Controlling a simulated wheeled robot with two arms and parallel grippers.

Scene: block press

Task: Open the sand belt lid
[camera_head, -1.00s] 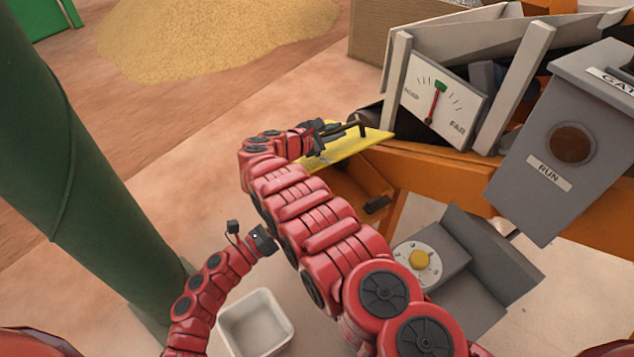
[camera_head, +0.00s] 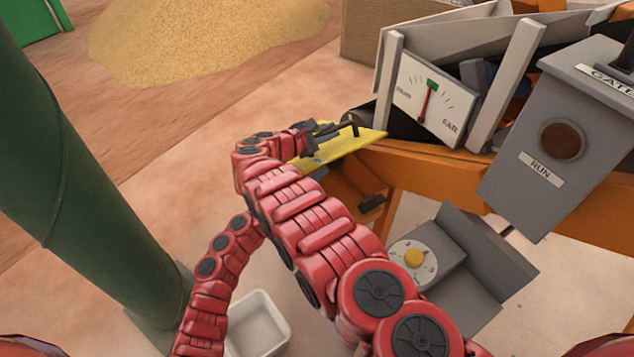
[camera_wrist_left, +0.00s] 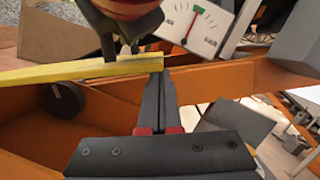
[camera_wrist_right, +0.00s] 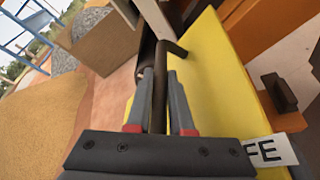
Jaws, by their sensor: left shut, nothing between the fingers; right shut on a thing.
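The yellow lid (camera_head: 345,142) lies over the orange housing beside the gauge. It appears edge-on in the left wrist view (camera_wrist_left: 70,70), with open space in the housing below it. My right gripper (camera_head: 330,130) is shut on the dark bent handle (camera_wrist_right: 172,48) above the lid's yellow face. My left gripper (camera_wrist_left: 158,78) is shut and empty, its tips at the lid's edge in the left wrist view; I cannot tell if they touch. In the head view my right arm mostly hides it.
The gauge (camera_head: 428,95) and grey RUN box (camera_head: 530,190) stand right of the lid. A grey dial unit (camera_head: 425,258) is below. A white bin (camera_head: 262,325) stands on the floor, and a green column (camera_head: 85,180) is at left. A sand pile (camera_head: 200,40) lies behind.

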